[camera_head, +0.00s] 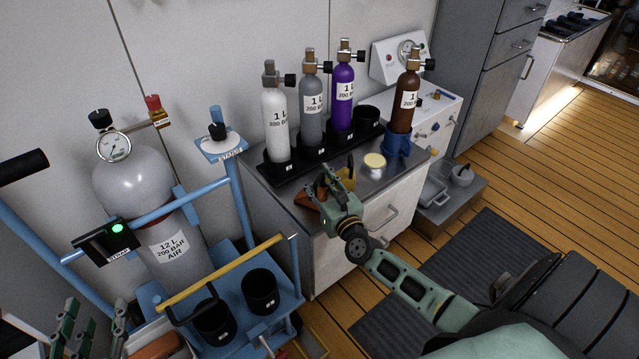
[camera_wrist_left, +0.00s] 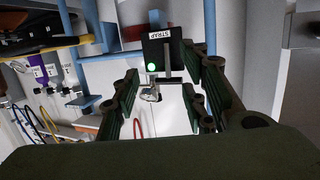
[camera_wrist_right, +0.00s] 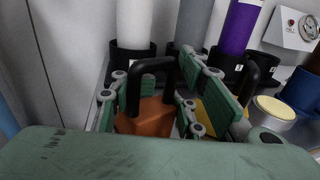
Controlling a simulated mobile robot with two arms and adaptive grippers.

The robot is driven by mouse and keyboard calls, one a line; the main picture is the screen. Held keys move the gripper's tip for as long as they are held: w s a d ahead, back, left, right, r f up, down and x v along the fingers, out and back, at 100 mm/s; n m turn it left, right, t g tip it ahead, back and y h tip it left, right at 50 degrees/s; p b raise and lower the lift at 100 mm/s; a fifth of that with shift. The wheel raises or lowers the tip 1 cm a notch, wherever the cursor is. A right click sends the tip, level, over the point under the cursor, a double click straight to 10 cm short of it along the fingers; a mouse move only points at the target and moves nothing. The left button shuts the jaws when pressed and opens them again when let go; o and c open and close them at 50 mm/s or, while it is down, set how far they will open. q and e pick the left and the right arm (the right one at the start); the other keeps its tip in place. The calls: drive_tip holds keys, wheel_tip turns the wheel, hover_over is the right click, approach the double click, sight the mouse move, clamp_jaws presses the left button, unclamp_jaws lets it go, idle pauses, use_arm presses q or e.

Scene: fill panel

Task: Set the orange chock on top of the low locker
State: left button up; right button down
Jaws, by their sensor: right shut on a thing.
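The orange chock (camera_head: 308,198) is at the left part of the metal top of the low locker (camera_head: 290,188). In the right wrist view the orange chock (camera_wrist_right: 150,117) has a black handle and sits between my right gripper's fingers (camera_wrist_right: 165,105). My right gripper (camera_head: 335,190) is shut on the chock, partly hiding it in the head view. I cannot tell whether its underside touches the top. My left gripper (camera_head: 88,330) is open and empty at the lower left, also seen in the left wrist view (camera_wrist_left: 160,100).
A yellow block with a black handle (camera_head: 346,179) stands close beside the orange chock. A rack of bottles (camera_head: 300,162) lines the locker's back. A blue holder (camera_head: 397,143) with a brown bottle and a pale round lid (camera_head: 374,161) are to the right. A blue cart (camera_head: 240,310) stands left.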

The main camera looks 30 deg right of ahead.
use_arm(q)
drive_tip(key=shift+w+d+r+t, duration=0.1)
drive_tip(key=shift+r+t, duration=0.2)
drive_tip(key=shift+r, duration=0.2)
use_arm(e)
drive_tip(key=c, duration=1.1)
unclamp_jaws()
drive_tip(key=shift+f, duration=0.1)
use_arm(q)
wheel_tip(320, 180, down, 6)
drive_tip(key=s+a+g+y+p, duration=0.1)
drive_tip(key=s+g, duration=0.1)
drive_tip(key=g, duration=0.1)
drive_tip(key=shift+s+a, duration=0.25)
drive_tip(key=shift+s, duration=0.05)
use_arm(e)
drive_tip(key=shift+s+a, duration=0.3)
drive_tip(key=shift+s, duration=1.7)
drive_tip(key=shift+s+a, duration=0.35)
drive_tip(key=shift+s, duration=1.6)
drive_tip(key=shift+s+a, duration=0.3)
drive_tip(key=shift+s, duration=1.7)
use_arm(q)
drive_tip(key=shift+r, duration=0.1)
